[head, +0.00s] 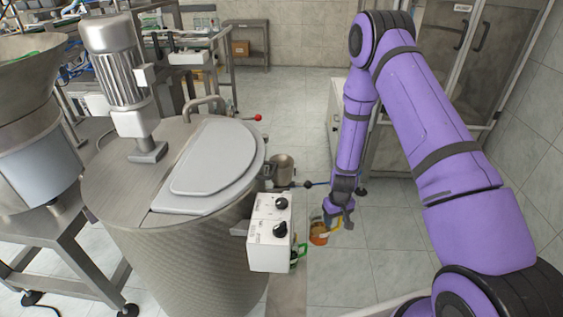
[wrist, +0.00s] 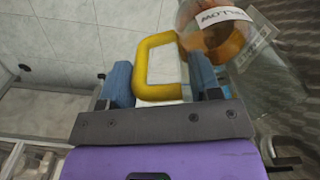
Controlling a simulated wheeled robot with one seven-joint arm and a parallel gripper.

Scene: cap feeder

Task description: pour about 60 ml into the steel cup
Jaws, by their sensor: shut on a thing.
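My gripper (head: 337,208) points down beside the steel tank. In the wrist view my gripper's blue fingers (wrist: 160,78) are on either side of a yellow handle (wrist: 143,68), shut on it. The handle belongs to a clear jug (wrist: 262,62) with a white, partly readable label and amber liquid inside. In the head view the jug (head: 318,236) shows just below my gripper, partly hidden by it and close to the control box. A small steel cup-like cylinder (head: 283,166) is at the tank's right side; I cannot tell whether it is the steel cup.
The tank (head: 190,260) has a grey lid and a motor (head: 115,60) on top. A white control box (head: 270,232) with black knobs sticks out at its right. A green handle-like piece (head: 299,256) shows beside the box. Tiled floor (head: 365,265) lies open to the right.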

